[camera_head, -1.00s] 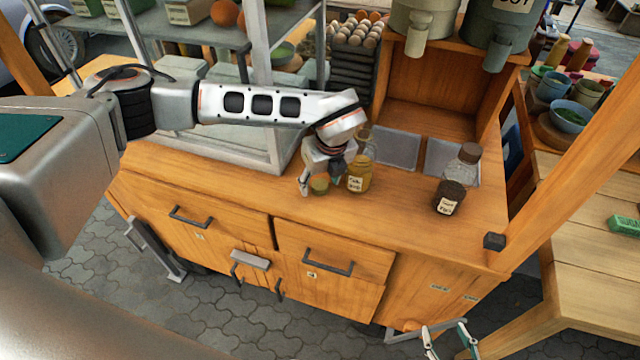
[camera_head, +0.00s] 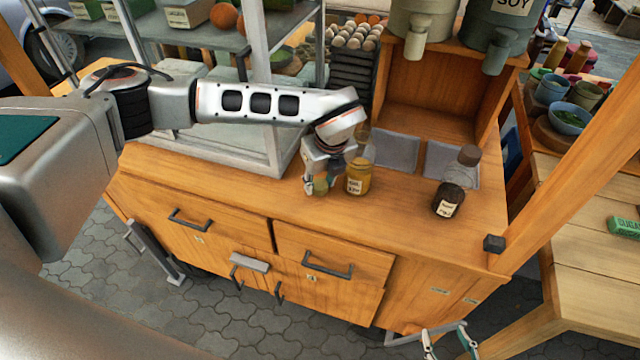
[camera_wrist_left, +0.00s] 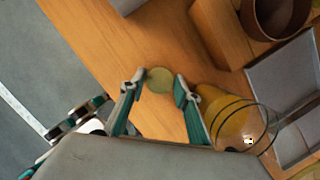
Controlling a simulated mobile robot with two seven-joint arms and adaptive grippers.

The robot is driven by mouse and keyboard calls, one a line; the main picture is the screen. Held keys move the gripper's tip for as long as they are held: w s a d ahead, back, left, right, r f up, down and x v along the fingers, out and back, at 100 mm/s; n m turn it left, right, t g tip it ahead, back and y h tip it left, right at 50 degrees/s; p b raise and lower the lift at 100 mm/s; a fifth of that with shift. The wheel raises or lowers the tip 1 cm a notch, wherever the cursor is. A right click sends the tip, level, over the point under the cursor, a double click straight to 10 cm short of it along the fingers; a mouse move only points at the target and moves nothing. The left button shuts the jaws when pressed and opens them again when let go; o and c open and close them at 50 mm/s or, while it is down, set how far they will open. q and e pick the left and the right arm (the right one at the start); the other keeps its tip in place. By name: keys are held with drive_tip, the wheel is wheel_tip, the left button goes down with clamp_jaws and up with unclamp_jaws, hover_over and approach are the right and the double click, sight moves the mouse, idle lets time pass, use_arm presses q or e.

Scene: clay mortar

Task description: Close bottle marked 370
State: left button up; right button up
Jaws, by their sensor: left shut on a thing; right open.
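A clear glass bottle with yellow contents (camera_head: 360,182) stands upright on the wooden counter, with a pale label too small to read for certain. Its top looks open; its glass rim also shows in the left wrist view (camera_wrist_left: 247,124). A small round olive-yellow piece, seemingly the lid (camera_wrist_left: 159,80), is between the fingertips of my left gripper (camera_wrist_left: 160,86). My left gripper (camera_head: 319,184) is shut on this piece at counter level, just left of the bottle. A second bottle with dark contents (camera_head: 449,198) and a brown top stands to the right. My right gripper (camera_head: 446,342) is open and empty at the bottom edge.
The wooden counter (camera_head: 400,225) is clear in front of and between the bottles. Grey inset trays (camera_head: 398,153) lie behind them. A glass-sided case (camera_head: 225,150) stands left, under my left arm. A wooden post (camera_head: 570,140) rises at the right.

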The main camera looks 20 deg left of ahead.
sight(320, 185)
use_arm(q)
wheel_tip(320, 185, up, 19)
drive_tip(key=b, duration=0.1)
idle(0.4)
